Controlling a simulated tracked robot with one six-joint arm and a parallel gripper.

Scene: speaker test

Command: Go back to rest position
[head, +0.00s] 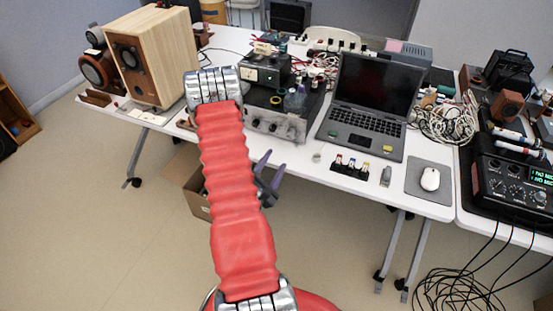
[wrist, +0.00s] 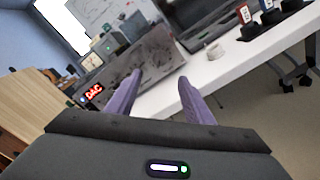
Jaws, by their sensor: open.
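My gripper (head: 270,170) shows in the head view as two purple fingers sticking out past the right side of my red arm, near the front edge of the white table. In the wrist view the two purple fingers (wrist: 152,100) are spread apart with nothing between them. The grey amplifier box (wrist: 140,65) and the white table edge lie beyond them. My red arm hides part of the table front and the floor.
The white table (head: 340,183) carries a wooden speaker (head: 152,58), a metal amplifier (head: 268,122), a laptop (head: 372,100) and a mouse (head: 430,179). An open cardboard box (head: 182,172) sits on the floor below. Black cables (head: 450,290) hang at right. The front left floor is clear.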

